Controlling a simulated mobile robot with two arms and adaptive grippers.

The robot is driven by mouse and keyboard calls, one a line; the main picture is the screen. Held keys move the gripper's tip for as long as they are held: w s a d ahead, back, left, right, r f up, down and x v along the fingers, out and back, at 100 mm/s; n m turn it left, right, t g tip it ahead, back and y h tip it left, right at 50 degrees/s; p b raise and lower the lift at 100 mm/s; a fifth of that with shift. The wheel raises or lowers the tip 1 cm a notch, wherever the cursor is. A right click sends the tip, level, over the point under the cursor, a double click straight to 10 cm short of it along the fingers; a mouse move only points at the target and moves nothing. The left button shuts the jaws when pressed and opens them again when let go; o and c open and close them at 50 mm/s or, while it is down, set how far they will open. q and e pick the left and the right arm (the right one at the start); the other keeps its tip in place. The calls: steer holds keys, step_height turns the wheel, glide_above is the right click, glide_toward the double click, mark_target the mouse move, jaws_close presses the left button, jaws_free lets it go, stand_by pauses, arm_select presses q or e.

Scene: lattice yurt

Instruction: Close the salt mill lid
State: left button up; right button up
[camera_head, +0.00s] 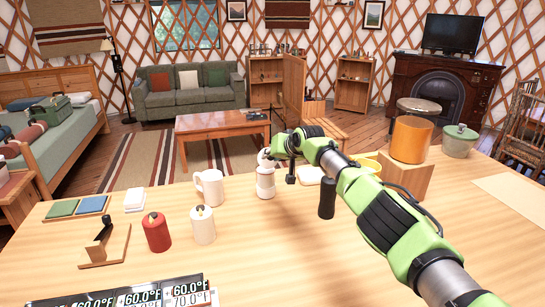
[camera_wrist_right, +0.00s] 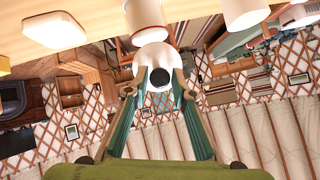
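The salt mill (camera_head: 265,181) is a white, upright mill standing on the wooden table, right of a white mug. Its rounded top is partly hidden by my right gripper (camera_head: 272,156) in the head view. In the right wrist view the mill (camera_wrist_right: 145,14) hangs from the upper edge, with a white rounded top and a dark round spot facing the camera. My right gripper's two fingers (camera_wrist_right: 158,92) are spread on either side of that top. Contact and the lid's exact angle cannot be told. My left gripper is in neither view.
The white mug (camera_head: 209,187), a white canister (camera_head: 203,226) and a red canister (camera_head: 156,233) stand left of the mill. A black cylinder (camera_head: 327,198) stands close to its right.

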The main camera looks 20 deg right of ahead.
steer(key=v, duration=1.2)
stand_by(0.7)
